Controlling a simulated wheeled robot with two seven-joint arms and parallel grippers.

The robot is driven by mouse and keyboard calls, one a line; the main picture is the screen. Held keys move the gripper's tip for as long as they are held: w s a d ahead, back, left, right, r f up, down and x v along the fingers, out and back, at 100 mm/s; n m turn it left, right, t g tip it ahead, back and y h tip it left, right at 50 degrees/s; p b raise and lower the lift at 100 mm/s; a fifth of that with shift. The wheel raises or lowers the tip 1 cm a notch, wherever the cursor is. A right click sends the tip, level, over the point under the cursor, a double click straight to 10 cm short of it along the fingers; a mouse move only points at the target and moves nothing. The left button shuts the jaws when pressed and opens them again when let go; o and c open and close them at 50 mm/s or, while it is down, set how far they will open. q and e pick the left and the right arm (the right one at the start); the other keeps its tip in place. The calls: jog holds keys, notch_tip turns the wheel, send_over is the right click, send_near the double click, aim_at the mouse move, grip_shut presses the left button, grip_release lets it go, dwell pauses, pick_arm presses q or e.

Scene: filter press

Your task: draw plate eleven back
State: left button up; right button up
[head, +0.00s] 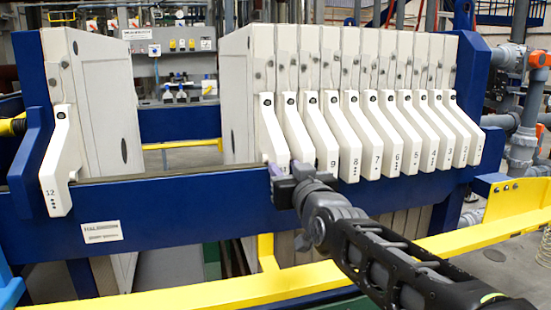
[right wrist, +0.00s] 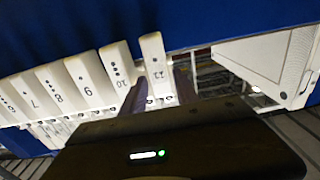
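Plate eleven (head: 268,125) is the leftmost white plate of the row at the right; its slanted handle's lower end is partly hidden by my right gripper (head: 277,173). In the right wrist view, the handle of plate eleven (right wrist: 153,60) stands between the purplish fingers of my right gripper (right wrist: 160,92). Whether the fingers press on it I cannot tell. Plate ten (right wrist: 118,65) is right beside it, with a narrow gap. Plate twelve (head: 60,160) stands apart at the far left, beyond a wide gap. My left gripper is not in view.
Plates nine (head: 322,130) to one stand closely packed to the right. The blue side rail (head: 170,205) runs below the handles. A yellow bar (head: 220,292) crosses in front. The space between plates twelve and eleven is clear, with a control panel (head: 172,60) behind.

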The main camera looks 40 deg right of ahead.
jog(key=x, duration=0.7)
jog(key=shift+w+d+p, duration=0.15)
jog(key=shift+w+p, duration=0.15)
jog(key=shift+w, duration=0.05)
jog(key=shift+c, duration=0.4)
grip_shut()
dwell(0.7)
